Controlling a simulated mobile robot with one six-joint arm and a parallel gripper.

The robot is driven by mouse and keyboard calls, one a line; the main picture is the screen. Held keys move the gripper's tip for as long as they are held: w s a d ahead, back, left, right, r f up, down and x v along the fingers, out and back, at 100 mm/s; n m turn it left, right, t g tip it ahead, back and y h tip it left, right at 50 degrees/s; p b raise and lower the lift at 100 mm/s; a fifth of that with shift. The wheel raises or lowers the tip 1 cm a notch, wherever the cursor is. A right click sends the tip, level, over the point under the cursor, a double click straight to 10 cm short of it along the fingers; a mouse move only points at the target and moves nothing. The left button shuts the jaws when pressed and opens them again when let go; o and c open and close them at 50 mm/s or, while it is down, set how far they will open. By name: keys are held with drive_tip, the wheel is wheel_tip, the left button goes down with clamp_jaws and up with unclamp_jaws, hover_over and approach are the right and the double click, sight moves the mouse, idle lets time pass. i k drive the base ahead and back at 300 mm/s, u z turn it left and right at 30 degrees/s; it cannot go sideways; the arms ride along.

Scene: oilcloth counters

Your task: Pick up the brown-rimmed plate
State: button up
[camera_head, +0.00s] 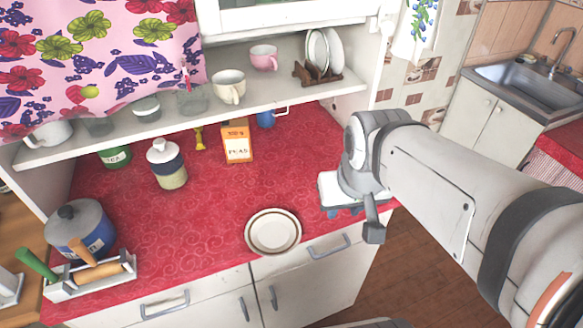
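The brown-rimmed plate (273,232) is a white round plate with a thin brown ring. It lies flat on the red oilcloth near the counter's front edge, with nothing on it. My arm reaches in from the lower right, and its end, with my gripper (373,225), is right of the plate and apart from it. Only a grey part hanging down shows clearly there. I cannot tell whether the fingers are open or shut.
The red counter (215,205) is clear around the plate. Behind stand an orange peas box (237,143) and a banded jar (166,166). A blue pot (80,230) and a utensil tray (90,276) are at left. A shelf (290,100) overhangs the back.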

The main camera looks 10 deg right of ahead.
sight(271, 232)
drive_tip(key=z, duration=0.6)
drive_tip(key=k, duration=1.5)
drive_tip(key=u, duration=0.9)
drive_tip(key=i, duration=0.5)
drive_tip(key=u, duration=0.1)
